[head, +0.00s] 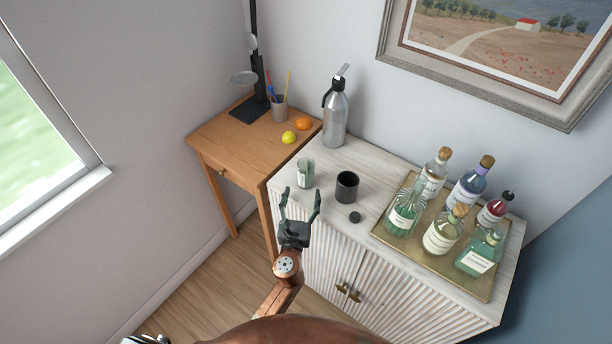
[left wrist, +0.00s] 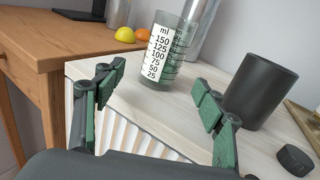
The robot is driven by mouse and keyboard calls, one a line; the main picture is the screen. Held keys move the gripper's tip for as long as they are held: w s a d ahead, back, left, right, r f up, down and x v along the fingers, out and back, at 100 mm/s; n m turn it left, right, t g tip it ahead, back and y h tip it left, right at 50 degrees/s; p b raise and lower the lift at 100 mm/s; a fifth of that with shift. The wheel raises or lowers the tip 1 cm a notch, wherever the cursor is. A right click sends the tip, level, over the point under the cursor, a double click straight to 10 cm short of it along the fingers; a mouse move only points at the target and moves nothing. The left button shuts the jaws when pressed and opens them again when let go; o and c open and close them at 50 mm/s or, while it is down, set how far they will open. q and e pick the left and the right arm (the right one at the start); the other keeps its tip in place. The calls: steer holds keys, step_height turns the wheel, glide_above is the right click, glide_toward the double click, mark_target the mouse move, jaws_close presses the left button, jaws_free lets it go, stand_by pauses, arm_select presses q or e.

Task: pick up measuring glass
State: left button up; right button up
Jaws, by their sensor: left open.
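The measuring glass (head: 306,173) is a small clear greenish cup standing upright on the white cabinet top, near its left end. In the left wrist view the measuring glass (left wrist: 166,52) shows a white ml scale and stands beyond my fingertips, between them in the picture. My left gripper (head: 300,194) is open and empty at the cabinet's front edge, just in front of the glass. Its two green-padded fingers also show in the left wrist view (left wrist: 163,97), apart, with nothing between the pads.
A dark cup (head: 347,187) stands close to the right of the glass, with a black lid (head: 355,217) before it. A metal bottle (head: 335,116) stands behind. Several bottles stand on a gold tray (head: 384,231) at right. A wooden table (head: 232,137) adjoins the cabinet (head: 393,164) at left.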

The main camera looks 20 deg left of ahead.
mark_target(305, 182)
arm_select(q)
steer(key=w, duration=0.2)
steer(key=shift+w+d+r+m, duration=0.1)
steer(key=shift+w+d+m, duration=0.05)
steer(key=shift+w+m, duration=0.2)
steer(key=w, duration=0.3)
steer(key=w+a, duration=0.1)
steer(key=w, duration=0.1)
steer(key=shift+w+a+r, duration=0.1)
steer(key=shift+w+r, duration=0.05)
steer(key=shift+r, duration=0.1)
steer(key=shift+c, duration=0.5)
steer(key=c, duration=1.3)
steer(key=shift+r, duration=0.1)
steer(key=shift+c, duration=0.3)
steer(key=shift+r, duration=0.1)
